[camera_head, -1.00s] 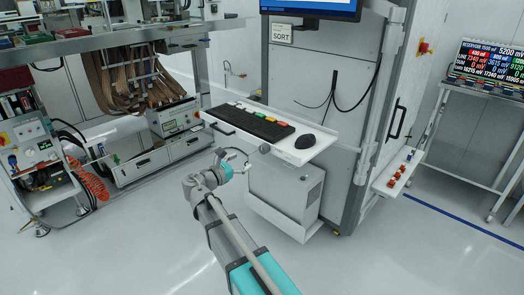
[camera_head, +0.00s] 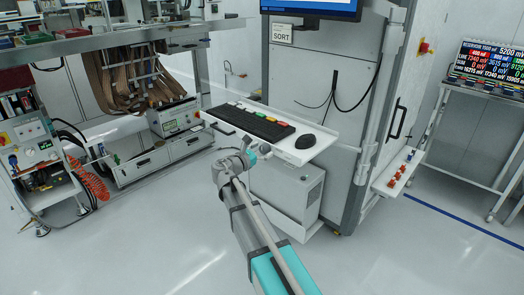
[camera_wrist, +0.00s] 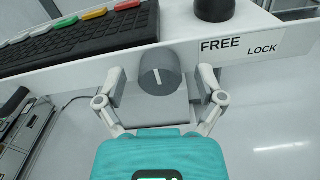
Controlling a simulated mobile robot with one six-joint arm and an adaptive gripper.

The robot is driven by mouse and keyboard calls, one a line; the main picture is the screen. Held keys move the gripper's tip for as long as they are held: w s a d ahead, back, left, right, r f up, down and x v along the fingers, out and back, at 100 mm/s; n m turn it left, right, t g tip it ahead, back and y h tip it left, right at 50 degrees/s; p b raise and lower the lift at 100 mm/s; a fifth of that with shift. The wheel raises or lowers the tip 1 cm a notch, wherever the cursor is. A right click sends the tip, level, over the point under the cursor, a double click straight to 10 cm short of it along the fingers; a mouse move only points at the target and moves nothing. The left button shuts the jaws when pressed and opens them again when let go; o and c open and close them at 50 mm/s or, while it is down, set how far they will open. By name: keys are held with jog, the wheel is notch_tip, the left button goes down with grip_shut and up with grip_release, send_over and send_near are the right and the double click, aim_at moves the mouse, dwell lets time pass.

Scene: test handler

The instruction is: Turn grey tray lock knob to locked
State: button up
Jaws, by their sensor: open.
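The grey tray lock knob (camera_wrist: 161,74) is on the front edge of the white keyboard tray (camera_head: 306,153). In the wrist view it has a white line that stands near vertical, tilted slightly. A label (camera_wrist: 242,46) to its right reads FREE and LOCK, with FREE nearer the knob. My gripper (camera_wrist: 160,85) is open, with one finger on each side of the knob and gaps that look clear. Whether a finger touches it I cannot tell. In the head view my gripper (camera_head: 247,155) is at the tray's front edge, and the knob is hidden there.
The tall cabinet (camera_head: 315,85) rises behind. The floor in front is clear.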

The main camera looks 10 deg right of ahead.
jog(key=c, duration=1.2)
jog(key=shift+o, duration=0.2)
